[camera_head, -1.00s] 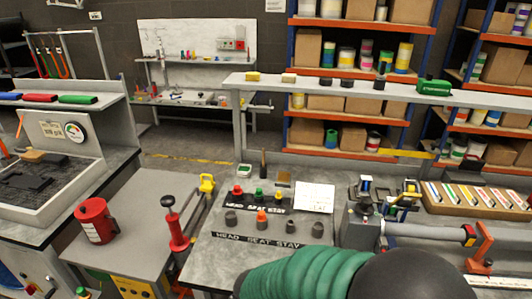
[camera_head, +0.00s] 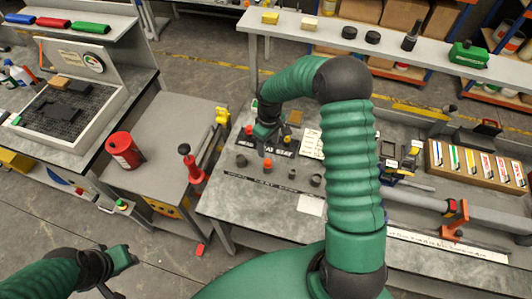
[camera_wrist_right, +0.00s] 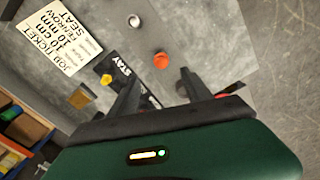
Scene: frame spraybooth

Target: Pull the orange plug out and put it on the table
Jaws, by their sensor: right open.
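The orange plug (camera_head: 268,164) stands upright in the row of dark grey pieces on the bench, beside the black lettered strip. My right gripper (camera_head: 265,138) hangs just behind and above it, pointing down, open and empty. In the right wrist view the orange plug (camera_wrist_right: 161,61) shows beyond the gap between the two open fingers (camera_wrist_right: 158,88), not touching them. Whether it sits in a hole is too small to tell. The grey bench top (camera_head: 235,203) is bare in front of the row. My left gripper (camera_head: 122,259) is low at the left, away from the bench; its jaws are unclear.
Grey pieces (camera_head: 292,173) stand close beside the plug. A red knob (camera_head: 249,130) and a yellow knob (camera_wrist_right: 106,79) sit near my right gripper, with a printed job ticket (camera_wrist_right: 58,38) close by.

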